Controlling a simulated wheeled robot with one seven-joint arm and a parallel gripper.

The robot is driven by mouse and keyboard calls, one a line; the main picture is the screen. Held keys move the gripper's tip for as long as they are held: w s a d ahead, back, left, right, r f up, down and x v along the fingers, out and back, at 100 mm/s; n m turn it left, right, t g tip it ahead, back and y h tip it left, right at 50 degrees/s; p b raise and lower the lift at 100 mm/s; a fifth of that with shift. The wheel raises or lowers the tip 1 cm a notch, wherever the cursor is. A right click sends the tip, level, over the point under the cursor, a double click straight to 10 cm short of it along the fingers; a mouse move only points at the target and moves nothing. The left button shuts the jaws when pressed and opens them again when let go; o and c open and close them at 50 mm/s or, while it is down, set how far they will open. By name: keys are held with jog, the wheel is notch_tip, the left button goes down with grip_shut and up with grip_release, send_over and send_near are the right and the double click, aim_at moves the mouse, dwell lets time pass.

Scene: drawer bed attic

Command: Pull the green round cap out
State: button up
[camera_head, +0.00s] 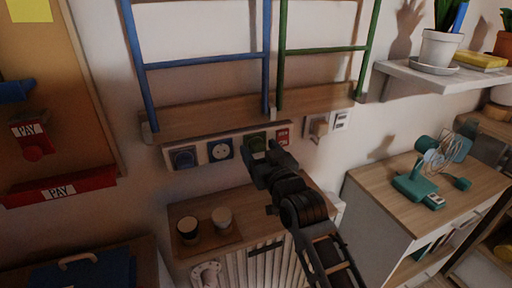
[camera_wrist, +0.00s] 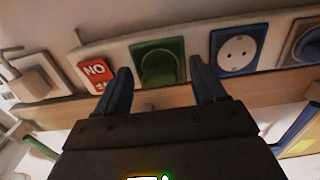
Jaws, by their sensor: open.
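The green round cap (camera_wrist: 158,66) sits in a green square plate on the wall panel in the wrist view. In the head view the green plate (camera_head: 257,141) shows on the same panel, its lower part close to my gripper. My gripper (camera_wrist: 160,82) is open and empty. Its two dark blue fingers point at the panel, one on each side below the green cap, and do not appear to touch it. In the head view my gripper (camera_head: 262,160) hangs just in front of the panel, and its fingertips are hard to make out.
A blue socket (camera_wrist: 238,48) is right of the green plate and a red sign (camera_wrist: 95,72) left of it in the wrist view. Blue and green ladders (camera_head: 207,60) rise above the panel.

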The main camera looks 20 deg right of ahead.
dwell(0.4)
grip_shut()
dwell(0.5)
jog(key=shift+s, duration=0.2)
jog(key=shift+s+p, duration=1)
jog(key=shift+s, duration=1.8)
